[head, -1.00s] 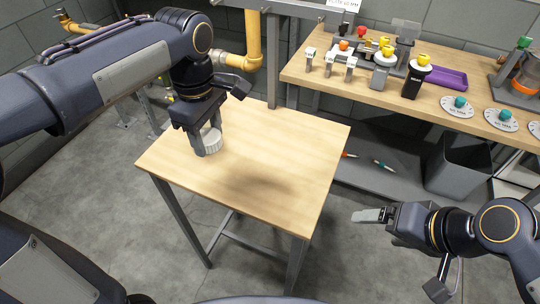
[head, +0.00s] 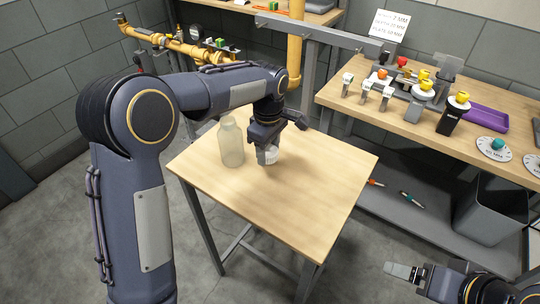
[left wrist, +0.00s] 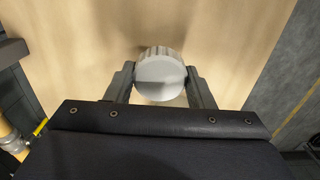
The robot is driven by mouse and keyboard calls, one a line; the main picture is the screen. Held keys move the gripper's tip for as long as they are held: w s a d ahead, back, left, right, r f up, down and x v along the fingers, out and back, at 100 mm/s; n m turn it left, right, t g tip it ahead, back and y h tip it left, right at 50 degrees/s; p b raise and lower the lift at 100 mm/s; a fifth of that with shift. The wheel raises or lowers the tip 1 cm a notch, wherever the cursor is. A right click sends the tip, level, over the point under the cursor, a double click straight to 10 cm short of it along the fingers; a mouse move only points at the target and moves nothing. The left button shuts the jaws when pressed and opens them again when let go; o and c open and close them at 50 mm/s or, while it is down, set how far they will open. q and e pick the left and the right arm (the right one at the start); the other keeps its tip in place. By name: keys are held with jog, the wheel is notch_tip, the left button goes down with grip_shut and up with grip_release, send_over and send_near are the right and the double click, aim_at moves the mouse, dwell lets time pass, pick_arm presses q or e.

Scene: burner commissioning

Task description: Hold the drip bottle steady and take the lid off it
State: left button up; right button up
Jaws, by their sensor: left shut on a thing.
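The drip bottle (head: 231,145), translucent and pale, stands upright on the small wooden table (head: 320,185) near its back left edge. No lid shows on its neck. My left gripper (head: 267,152) is just right of the bottle, pointing down, shut on a white ribbed lid (head: 273,157). In the left wrist view the lid (left wrist: 160,75) sits between the two fingers, over the wooden top; whether it touches the table I cannot tell. My right gripper (head: 403,271) is low at the right, away from the table, seen side-on, so its opening does not show.
A longer workbench at the back right carries yellow-knobbed parts (head: 422,90), a purple tray (head: 487,118) and round dials (head: 495,148). A grey bin (head: 490,210) stands below it. Yellow pipes (head: 180,42) run along the back wall. The small table's front right is clear.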

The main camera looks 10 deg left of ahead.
aim_at(270, 166)
pick_arm(q)
jog(key=shift+w+d+f, duration=0.1)
jog(key=shift+w+f, duration=0.2)
jog(key=shift+f, duration=0.1)
jog(key=shift+w+f, duration=0.1)
jog(key=shift+f, duration=1.5)
jog(key=shift+f, duration=0.2)
jog(key=o, duration=1.1)
